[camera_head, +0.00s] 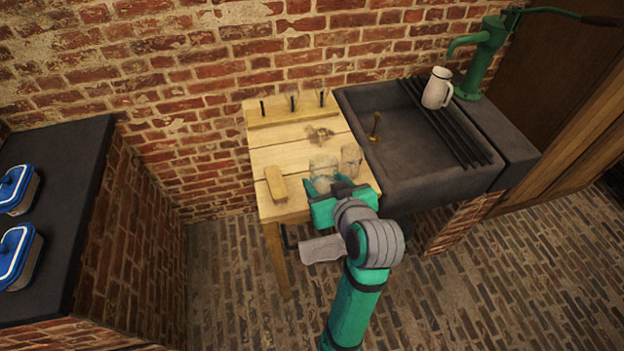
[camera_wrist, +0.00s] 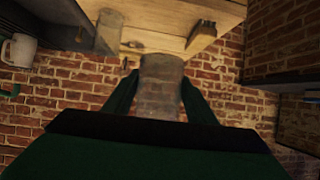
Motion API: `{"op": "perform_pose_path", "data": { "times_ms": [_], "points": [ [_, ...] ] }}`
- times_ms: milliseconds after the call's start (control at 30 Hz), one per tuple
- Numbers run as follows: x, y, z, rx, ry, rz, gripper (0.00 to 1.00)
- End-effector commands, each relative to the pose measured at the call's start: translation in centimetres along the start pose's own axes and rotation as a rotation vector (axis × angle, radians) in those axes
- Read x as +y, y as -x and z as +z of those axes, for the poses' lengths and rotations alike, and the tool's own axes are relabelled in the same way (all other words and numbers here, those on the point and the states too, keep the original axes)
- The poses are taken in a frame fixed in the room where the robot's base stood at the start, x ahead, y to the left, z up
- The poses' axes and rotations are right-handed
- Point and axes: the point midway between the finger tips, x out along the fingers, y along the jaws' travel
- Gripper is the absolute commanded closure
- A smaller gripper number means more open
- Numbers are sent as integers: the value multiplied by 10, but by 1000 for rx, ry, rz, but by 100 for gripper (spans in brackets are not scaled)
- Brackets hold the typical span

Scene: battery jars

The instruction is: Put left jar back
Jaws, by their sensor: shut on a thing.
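A clear glass jar (camera_head: 323,164) stands between the fingers of my gripper (camera_head: 325,186) at the front of the wooden bench (camera_head: 273,156). In the wrist view the jar (camera_wrist: 161,88) fills the gap between both green fingers, and my gripper is shut on it. I cannot tell whether its base touches the bench. A second glass jar (camera_head: 351,160) stands just to the right, close to the held one and near the bench's right edge. It also shows in the wrist view (camera_wrist: 109,30), at the upper left. My gripper hides the lower part of the held jar.
A wooden block (camera_head: 276,184) lies at the bench's front left. A rail with several dark pegs (camera_head: 293,104) runs along the back, and a small metal part (camera_head: 320,134) lies mid-bench. A dark sink (camera_head: 400,150) with a white jug (camera_head: 437,88) adjoins on the right.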

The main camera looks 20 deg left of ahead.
Motion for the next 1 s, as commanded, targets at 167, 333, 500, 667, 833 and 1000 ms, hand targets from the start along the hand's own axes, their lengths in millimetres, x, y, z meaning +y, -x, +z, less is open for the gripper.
{"op": "perform_pose_path", "data": {
  "times_ms": [167, 333, 500, 667, 833, 1000],
  "points": [
    [-4, -7, -5, 0, 8, -17, 79],
    [3, -41, -7, -1, 8, -18, 79],
    [12, -77, -10, -1, 6, -16, 79],
    [18, -110, -3, -3, 4, -15, 79],
    [23, -139, 9, -1, 6, -15, 79],
    [26, -154, 14, 1, 7, -14, 79]
  ]
}}
